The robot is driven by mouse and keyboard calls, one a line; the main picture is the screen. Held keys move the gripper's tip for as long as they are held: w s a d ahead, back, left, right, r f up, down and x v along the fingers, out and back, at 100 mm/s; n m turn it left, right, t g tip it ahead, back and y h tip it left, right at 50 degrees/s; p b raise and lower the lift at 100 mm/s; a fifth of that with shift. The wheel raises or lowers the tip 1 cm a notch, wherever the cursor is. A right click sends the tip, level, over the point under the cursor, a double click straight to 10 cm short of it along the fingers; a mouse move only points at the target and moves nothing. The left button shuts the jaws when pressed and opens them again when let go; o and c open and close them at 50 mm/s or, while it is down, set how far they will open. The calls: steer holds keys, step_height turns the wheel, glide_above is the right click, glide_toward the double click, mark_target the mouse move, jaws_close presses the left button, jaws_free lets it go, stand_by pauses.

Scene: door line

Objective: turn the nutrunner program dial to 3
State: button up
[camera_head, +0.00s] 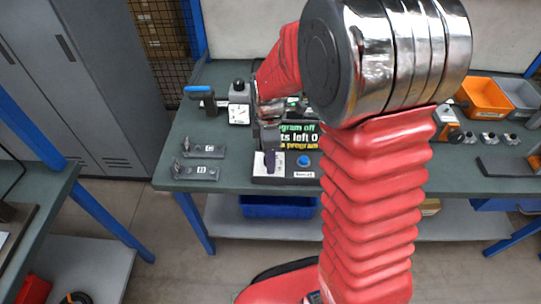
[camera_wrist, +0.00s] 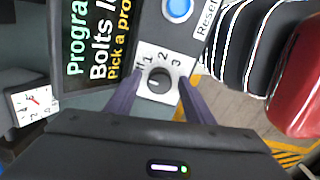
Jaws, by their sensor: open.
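The nutrunner program dial (camera_wrist: 159,79) is a small dark round knob on a white plate (camera_wrist: 165,60) marked 1, 2 and 3, with a partly covered mark left of the 1. Which mark it points to is not clear. My gripper (camera_wrist: 160,76) is open, with one dark purple finger on each side of the dial; contact cannot be told. In the head view my gripper (camera_head: 270,163) points down at the front left of the control box, covering the dial. The display (camera_wrist: 97,42) shows partly cut-off text; in the head view (camera_head: 314,138) it reads "...gram off".
A blue button (camera_wrist: 178,9) marked "Reset" is close to the dial. A white-faced gauge (camera_head: 239,115) and a blue-topped tool (camera_head: 200,97) stand left of the box on the green bench (camera_head: 240,180). Orange and grey bins (camera_head: 486,97) stand at the right.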

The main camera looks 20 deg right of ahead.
steer(key=shift+c, duration=0.5)
steer(key=c, duration=0.9)
steer(key=shift+d, duration=0.15)
steer(key=shift+c, duration=0.2)
